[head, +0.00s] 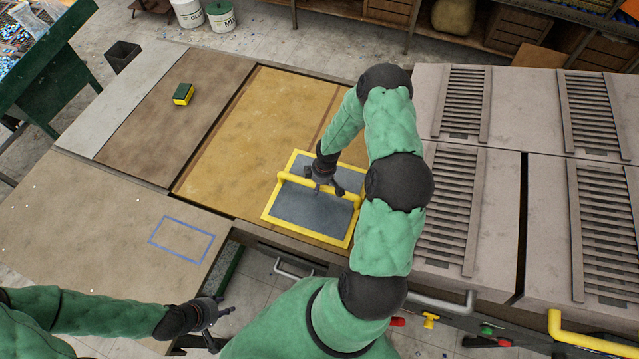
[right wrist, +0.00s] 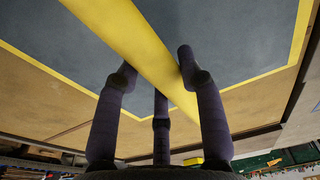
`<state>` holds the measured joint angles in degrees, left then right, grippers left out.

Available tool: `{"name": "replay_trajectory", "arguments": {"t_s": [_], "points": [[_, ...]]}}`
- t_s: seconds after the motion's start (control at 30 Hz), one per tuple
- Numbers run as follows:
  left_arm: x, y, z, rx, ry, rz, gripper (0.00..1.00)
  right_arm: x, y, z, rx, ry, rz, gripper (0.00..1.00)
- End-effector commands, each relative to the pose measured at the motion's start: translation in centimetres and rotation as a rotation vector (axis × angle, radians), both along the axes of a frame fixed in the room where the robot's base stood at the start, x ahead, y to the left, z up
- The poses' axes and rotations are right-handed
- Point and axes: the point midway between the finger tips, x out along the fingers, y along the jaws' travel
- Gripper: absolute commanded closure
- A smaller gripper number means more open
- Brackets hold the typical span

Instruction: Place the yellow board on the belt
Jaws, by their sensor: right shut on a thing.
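The yellow board (head: 310,209) is a grey panel with a yellow rim and a yellow bar handle across its middle. In the head view it is over the right end of the tan belt (head: 240,140), near the front edge. I cannot tell whether it rests on the belt or is slightly above it. My right gripper (head: 322,182) is shut on the handle, which also shows between the fingers in the right wrist view (right wrist: 125,35). The arm hides part of the board's right side. My left gripper (head: 222,308) is open and empty by the left table's front corner.
A blue outlined rectangle (head: 182,238) marks the bare left table (head: 80,215). A green and yellow sponge-like block (head: 183,94) lies on the brown panel left of the belt. Slatted grey units (head: 510,170) stand to the right. The belt's left part is clear.

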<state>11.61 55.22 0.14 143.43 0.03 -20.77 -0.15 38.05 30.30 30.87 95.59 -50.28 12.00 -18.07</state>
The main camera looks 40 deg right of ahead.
Motion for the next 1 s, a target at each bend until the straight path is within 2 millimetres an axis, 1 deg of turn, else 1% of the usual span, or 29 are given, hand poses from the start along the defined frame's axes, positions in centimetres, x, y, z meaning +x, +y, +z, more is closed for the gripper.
{"name": "replay_trajectory", "arguments": {"t_s": [0.03,0.07,0.1,0.13,0.17,0.47,0.57,0.67,0.77,1.0], "points": [[0.0,0.0,-0.2,0.000,0.000,0.000,0.60,0.2,-0.1,-0.1,-0.003,-0.004,0.000,1.00],[0.0,0.0,-0.2,0.000,0.000,0.000,0.60,0.0,0.0,-0.2,0.000,0.000,0.000,0.58],[0.0,0.0,-0.2,0.000,0.000,0.000,0.60,0.0,0.0,-0.1,0.000,0.000,0.000,0.47],[0.0,0.0,-0.1,0.000,0.000,0.000,0.60,0.0,0.0,-0.1,0.001,0.000,0.000,0.39],[0.0,0.0,-0.1,0.000,0.000,0.000,0.60,0.0,0.0,-0.1,0.001,0.000,0.000,0.37],[0.0,0.0,-0.1,0.000,0.000,0.000,0.60,0.0,0.0,-0.1,0.000,0.000,0.000,0.37],[0.0,0.0,0.2,0.000,0.000,0.000,0.60,0.0,0.0,0.2,0.001,0.000,0.000,0.37],[0.0,0.0,0.3,0.000,0.000,0.000,0.60,-0.1,-0.1,1.3,0.000,-0.001,-0.001,0.37],[0.0,0.0,0.6,0.000,0.000,0.000,0.60,-0.3,-0.2,3.1,-0.001,-0.002,0.000,0.37],[0.0,0.0,1.2,0.000,0.000,0.000,0.60,-0.8,-0.4,8.0,-0.001,-0.002,0.000,0.37]]}}
